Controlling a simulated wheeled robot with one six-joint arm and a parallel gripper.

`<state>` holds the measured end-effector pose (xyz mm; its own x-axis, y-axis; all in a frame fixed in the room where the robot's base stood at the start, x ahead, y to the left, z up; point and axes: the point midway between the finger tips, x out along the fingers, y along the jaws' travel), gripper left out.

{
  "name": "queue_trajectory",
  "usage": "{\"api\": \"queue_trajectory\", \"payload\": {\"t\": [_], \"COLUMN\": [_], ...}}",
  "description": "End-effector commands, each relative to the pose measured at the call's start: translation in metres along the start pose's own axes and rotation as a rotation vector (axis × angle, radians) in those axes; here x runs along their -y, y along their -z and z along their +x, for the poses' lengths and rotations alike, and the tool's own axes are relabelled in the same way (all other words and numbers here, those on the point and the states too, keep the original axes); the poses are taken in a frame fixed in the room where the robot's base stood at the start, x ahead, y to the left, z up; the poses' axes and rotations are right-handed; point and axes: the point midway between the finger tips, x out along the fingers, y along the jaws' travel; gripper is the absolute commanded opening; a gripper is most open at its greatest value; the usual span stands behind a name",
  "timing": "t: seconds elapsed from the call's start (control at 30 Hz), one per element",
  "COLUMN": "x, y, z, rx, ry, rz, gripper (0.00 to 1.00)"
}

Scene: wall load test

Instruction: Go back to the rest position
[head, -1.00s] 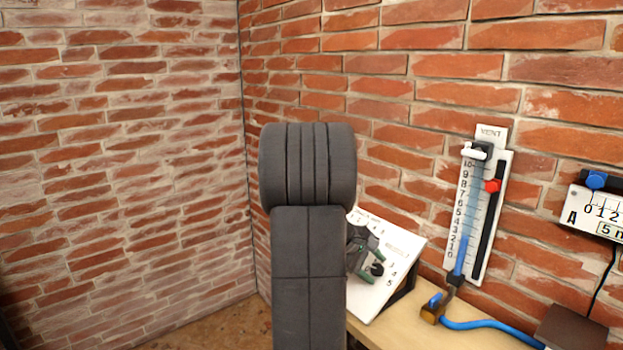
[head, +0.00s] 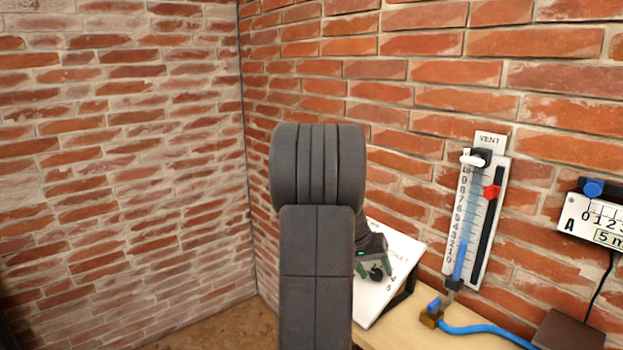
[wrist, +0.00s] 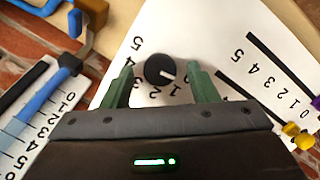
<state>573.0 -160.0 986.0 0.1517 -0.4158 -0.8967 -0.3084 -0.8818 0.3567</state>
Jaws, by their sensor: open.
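My gripper (head: 374,268) is in front of the white tilted panel (head: 408,250), partly hidden by my own dark arm in the head view. In the wrist view my gripper (wrist: 160,72) shows two green fingers spread apart. The black round knob (wrist: 160,69) with a white pointer mark appears between the fingertips, with gaps on both sides. I cannot tell how far the fingers are above the panel. Nothing is held.
A gauge with a red slider (head: 491,192) and blue tube is on the brick wall (head: 560,110) to the right. Another meter (head: 595,215) is at the right edge. A wooden bench (head: 400,335) is below. The left wall area is free.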

Motion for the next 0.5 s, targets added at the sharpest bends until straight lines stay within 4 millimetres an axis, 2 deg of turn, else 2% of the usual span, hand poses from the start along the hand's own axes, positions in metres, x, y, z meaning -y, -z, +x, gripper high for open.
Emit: {"api": "queue_trajectory", "payload": {"t": [0.3, 0.5], "x": [-0.0031, -0.0035], "y": [0.0000, -0.0005], "z": [-0.0005, -0.0001], "rx": [0.000, 0.000], "ry": [0.072, 0.099], "rz": [0.322, 0.444], "gripper": [0.54, 0.54]}}
